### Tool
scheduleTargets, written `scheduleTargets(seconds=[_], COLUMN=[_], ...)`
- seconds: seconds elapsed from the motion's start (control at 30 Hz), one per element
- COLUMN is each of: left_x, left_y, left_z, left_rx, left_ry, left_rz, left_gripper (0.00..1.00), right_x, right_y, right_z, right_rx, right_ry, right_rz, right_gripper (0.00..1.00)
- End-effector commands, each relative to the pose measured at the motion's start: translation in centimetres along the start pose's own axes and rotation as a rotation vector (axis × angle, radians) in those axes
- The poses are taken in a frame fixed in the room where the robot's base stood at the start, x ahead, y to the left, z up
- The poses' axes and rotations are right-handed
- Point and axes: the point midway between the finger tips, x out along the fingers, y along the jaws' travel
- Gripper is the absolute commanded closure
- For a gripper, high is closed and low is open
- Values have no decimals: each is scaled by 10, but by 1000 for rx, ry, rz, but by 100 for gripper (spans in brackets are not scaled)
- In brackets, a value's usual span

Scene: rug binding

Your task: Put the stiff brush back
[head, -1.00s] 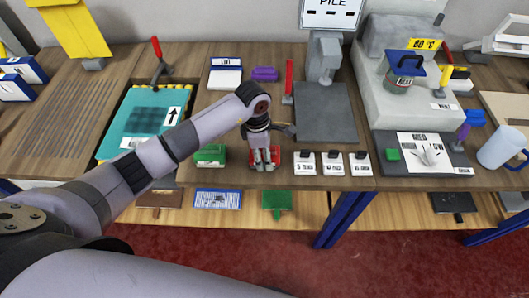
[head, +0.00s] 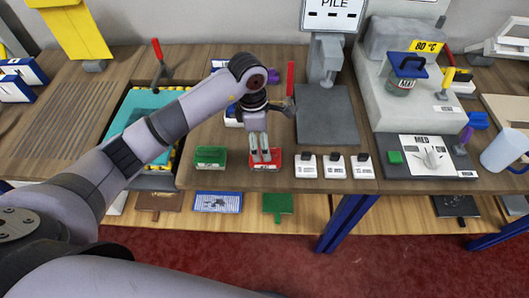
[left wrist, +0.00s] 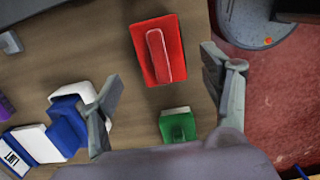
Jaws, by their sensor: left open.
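A red block-shaped brush with a raised grip (head: 273,166) lies on the table near its front edge. It also shows in the left wrist view (left wrist: 150,40). No label tells whether it is the stiff brush. A green block (head: 210,157) lies to its left; in the left wrist view the green block (left wrist: 178,127) is partly hidden by my gripper body. My left gripper (head: 260,157) points down over the red brush. In the left wrist view its fingers stand wide apart and empty, with the red brush beyond and between them. My right gripper is not in view.
Several white labelled blocks (head: 333,166) stand right of the red brush. A grey press plate (head: 330,115) and a red lever (head: 290,78) are behind. My arm covers part of a teal sheet (head: 140,103). A lower shelf holds a green-handled item (head: 277,203).

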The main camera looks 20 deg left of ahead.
Motion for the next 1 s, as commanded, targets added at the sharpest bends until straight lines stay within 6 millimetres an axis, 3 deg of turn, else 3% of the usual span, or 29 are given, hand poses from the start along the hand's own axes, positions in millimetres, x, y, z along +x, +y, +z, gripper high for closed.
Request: scheduleTargets(seconds=[0.13,0.33,0.87,1.0], left_x=[-27,-47,-50,-44], left_y=[1,0,0,-9], left_z=[0,0,0,14], left_rx=[0,-1,-1,8], left_ry=[-1,0,0,-63], left_rz=[5,1,-1,-20], left_gripper=[29,29,29,29], right_x=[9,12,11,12], right_y=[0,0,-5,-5], right_z=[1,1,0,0], right_rx=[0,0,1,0], right_ry=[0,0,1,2], right_rz=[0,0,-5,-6], right_gripper=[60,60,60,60])
